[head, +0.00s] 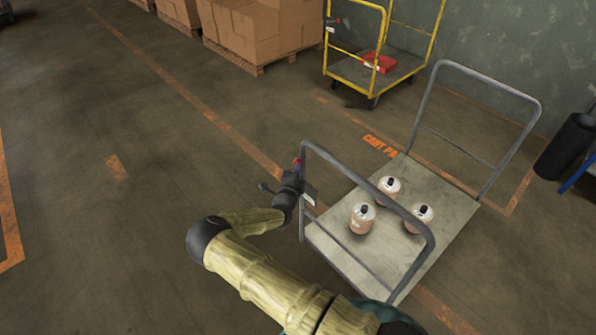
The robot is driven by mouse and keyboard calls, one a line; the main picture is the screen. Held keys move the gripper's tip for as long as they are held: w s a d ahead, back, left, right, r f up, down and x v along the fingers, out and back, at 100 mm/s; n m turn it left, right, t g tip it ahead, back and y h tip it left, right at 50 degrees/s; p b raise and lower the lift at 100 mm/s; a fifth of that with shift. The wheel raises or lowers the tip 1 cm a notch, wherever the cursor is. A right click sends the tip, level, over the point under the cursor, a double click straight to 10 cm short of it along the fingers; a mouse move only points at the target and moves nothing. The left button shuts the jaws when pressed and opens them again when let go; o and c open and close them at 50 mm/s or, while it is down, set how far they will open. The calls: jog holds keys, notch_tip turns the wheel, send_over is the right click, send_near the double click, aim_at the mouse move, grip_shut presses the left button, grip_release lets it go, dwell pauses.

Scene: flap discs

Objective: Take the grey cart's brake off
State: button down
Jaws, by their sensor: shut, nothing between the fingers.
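The grey cart (450,222) has a flat bed and an upright tube frame at each end. A small red-tipped part (297,162), which looks like the brake lever, is at the upper left post of the near frame (369,182). My gripper (296,174) is shut and empty right at this post, just below the red tip. Whether it touches the lever I cannot tell. The dark gripper body hides most of the lever and its mount. A small white label (309,199) shows beside it.
A yellow cart (345,68) with a red box (379,62) stands behind. Cardboard boxes (255,32) on pallets are at the back. A black bin (566,147) is at right. The floor at left is clear.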

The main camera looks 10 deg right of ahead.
jog(key=shift+r, duration=0.1)
jog(key=s+d+p+v, duration=0.1)
jog(key=d+p+v, duration=0.1)
jog(key=v, duration=1.1)
jog(key=shift+d+r, duration=0.3)
jog(key=shift+r, duration=0.1)
jog(key=shift+w, duration=0.1)
